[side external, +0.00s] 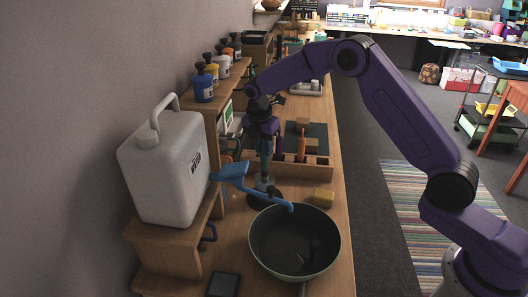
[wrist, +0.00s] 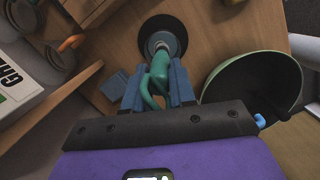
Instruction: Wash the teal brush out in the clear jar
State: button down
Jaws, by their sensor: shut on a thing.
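My gripper (wrist: 157,90) is shut on the teal brush (wrist: 159,72), with a blue finger on each side of its handle. The brush (side external: 266,158) points down below my gripper (side external: 264,143) in the side view. The clear jar (side external: 262,184) stands upright on a dark round base, directly under the brush. In the wrist view the brush's far end overlaps the jar (wrist: 162,40). The bristles are hidden, and I cannot tell how deep they reach into the jar.
A wooden tool tray (side external: 312,172) is behind. Paint jars (side external: 204,88) line the shelf.

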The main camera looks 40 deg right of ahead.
jog(key=shift+r, duration=1.5)
